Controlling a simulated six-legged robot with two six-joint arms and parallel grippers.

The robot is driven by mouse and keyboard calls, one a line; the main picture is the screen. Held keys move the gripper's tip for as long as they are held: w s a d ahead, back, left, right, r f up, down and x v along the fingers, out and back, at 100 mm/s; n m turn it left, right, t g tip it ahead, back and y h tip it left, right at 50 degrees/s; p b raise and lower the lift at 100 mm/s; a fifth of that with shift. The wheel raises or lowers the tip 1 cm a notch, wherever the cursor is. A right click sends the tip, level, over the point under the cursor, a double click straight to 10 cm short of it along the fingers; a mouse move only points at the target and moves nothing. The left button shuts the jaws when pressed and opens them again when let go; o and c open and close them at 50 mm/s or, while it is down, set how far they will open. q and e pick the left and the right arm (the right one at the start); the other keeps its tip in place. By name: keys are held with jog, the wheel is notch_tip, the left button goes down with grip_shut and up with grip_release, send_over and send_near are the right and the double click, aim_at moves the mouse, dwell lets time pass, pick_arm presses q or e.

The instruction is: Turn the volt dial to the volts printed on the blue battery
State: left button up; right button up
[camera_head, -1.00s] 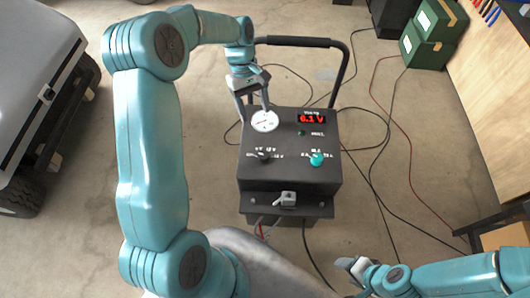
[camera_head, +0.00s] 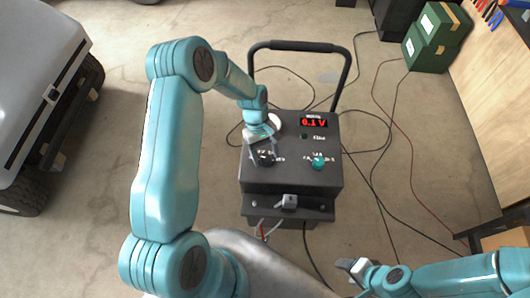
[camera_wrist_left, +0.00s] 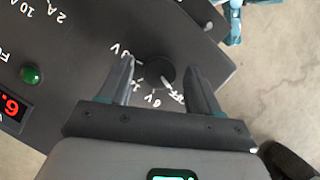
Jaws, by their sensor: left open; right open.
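The volt dial, a black knob (camera_head: 265,160), sits on the left of the dark charger box's top (camera_head: 290,180). In the left wrist view the dial (camera_wrist_left: 155,72) has white volt labels around it, and a pale pointer mark faces the lower right, near what looks like OFF. My left gripper (camera_wrist_left: 158,66) is open, with one finger on each side of the dial. I cannot tell whether they touch it. In the head view my left gripper (camera_head: 263,155) partly covers the dial. My right gripper (camera_head: 350,266) is open at lower right, away from the box. I see no blue battery.
The box also carries a teal knob (camera_head: 318,163), a red display (camera_head: 314,122), a partly hidden white gauge (camera_head: 275,121) and a front clamp (camera_head: 288,202). A black handle (camera_head: 300,46) rises behind. Cables cross the floor. A grey cart (camera_head: 35,75) stands left, green boxes (camera_head: 436,38) upper right.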

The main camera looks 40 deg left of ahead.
pick_arm(q)
jog(key=shift+c, duration=0.4)
jog(key=c, duration=0.9)
jog(key=shift+c, duration=0.2)
jog(key=shift+m+b, duration=0.7)
jog(key=shift+w+f+m+g+y+b, duration=0.1)
jog(key=shift+m+g+y+b, duration=0.4)
jog(key=shift+m+b, duration=0.5)
jog(key=m+y+b, duration=0.1)
jog(key=m, duration=0.2)
jog(key=shift+d+m+g, duration=0.15)
jog(key=shift+m+g, duration=0.15)
jog(key=shift+g, duration=0.1)
jog(key=shift+m+y+b, duration=0.5)
jog(key=shift+m+b, duration=0.15)
jog(key=shift+m, duration=0.65)
jog(key=shift+r, duration=0.2)
